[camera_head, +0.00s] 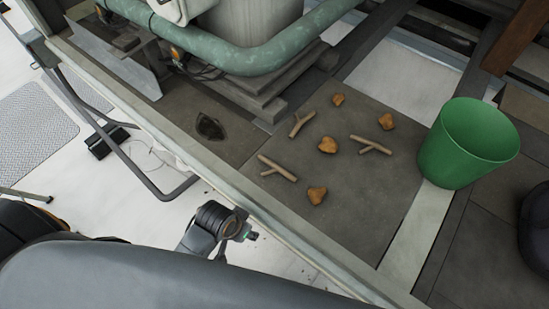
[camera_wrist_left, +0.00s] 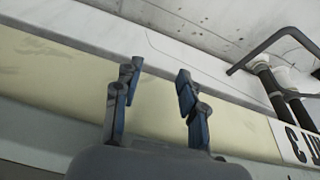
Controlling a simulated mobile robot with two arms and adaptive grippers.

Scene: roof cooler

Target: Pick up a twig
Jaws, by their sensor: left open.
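Three brown forked twigs lie on the dark grey roof panel (camera_head: 350,215). One twig (camera_head: 277,168) is nearest the pale front rail, another twig (camera_head: 300,124) is farther back, and a third twig (camera_head: 372,145) is to the right. My left gripper (camera_wrist_left: 157,75) is open and empty in the left wrist view, its two blue-grey fingers apart before a pale yellow beam; no twig shows there. In the head view, part of my arm (camera_head: 213,228) is outside the rail, below and left of the twigs. My right gripper is not in view.
Several orange-brown leaves, such as this one (camera_head: 327,145), lie among the twigs. A green bucket (camera_head: 462,150) stands to the right. Behind is a thick green pipe (camera_head: 262,60). The pale rail (camera_head: 240,195) edges the panel. A dark hole or stain (camera_head: 209,127) lies left.

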